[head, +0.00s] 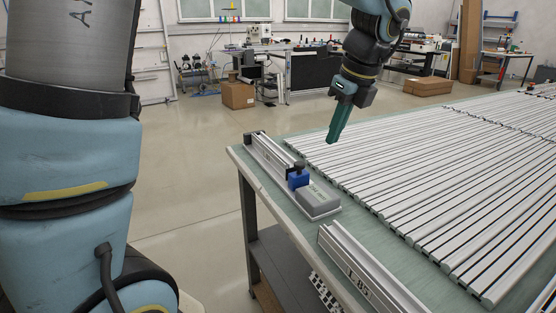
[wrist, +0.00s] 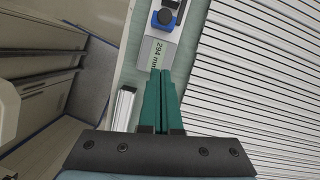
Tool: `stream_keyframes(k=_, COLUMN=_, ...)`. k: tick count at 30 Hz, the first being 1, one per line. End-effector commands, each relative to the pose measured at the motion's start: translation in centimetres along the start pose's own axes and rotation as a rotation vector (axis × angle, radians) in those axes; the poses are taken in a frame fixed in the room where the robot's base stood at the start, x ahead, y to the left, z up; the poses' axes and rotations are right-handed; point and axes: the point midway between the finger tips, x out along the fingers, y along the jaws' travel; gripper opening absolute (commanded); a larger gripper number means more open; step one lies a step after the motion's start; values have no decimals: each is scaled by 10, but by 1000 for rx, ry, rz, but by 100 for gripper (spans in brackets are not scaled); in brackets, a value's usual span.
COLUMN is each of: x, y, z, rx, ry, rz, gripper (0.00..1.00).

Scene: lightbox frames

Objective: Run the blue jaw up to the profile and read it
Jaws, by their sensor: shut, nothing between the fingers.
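The blue jaw (head: 298,180) with a dark knob sits on a silver rail (head: 270,155) along the bench's left edge. It also shows at the top of the wrist view (wrist: 165,17). Beside it is a grey display block (head: 318,201); in the wrist view its display (wrist: 157,52) reads 294 mm. A silver profile (head: 365,270) with a label lies nearer to me, apart from the block. Whether another profile lies along the rail, I cannot tell. My gripper (head: 331,141), with green fingers, is shut and empty, in the air above the bench. Its fingertips (wrist: 161,72) appear over the display block's near end.
Many long silver profiles (head: 430,165) lie side by side across the bench to the right. A narrow green strip of bench top (head: 290,205) is bare at the left edge. Cardboard boxes (head: 238,95) stand on the floor behind.

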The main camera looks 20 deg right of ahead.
Motion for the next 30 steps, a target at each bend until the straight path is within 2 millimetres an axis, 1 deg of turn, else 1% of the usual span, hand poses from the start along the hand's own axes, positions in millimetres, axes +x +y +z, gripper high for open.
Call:
stream_keyframes(k=1, x=-2, y=-3, z=-4, rx=31, ry=-4, rz=-3, gripper=0)
stream_keyframes(k=4, x=2, y=-4, z=-5, rx=52, ry=-8, rz=-2, gripper=0)
stream_keyframes(k=7, x=14, y=-4, z=-4, rx=49, ry=-7, rz=1, gripper=0)
stream_keyframes(k=20, x=100, y=-3, z=-4, rx=46, ry=-5, rz=2, gripper=0)
stream_keyframes(k=21, x=99, y=-4, z=6, rx=41, ry=-7, rz=-1, gripper=0)
stream_keyframes(k=24, x=106, y=-5, z=18, rx=42, ry=-6, rz=-1, gripper=0)
stream_keyframes(k=30, x=114, y=-6, z=31, rx=43, ry=-7, rz=-3, gripper=0)
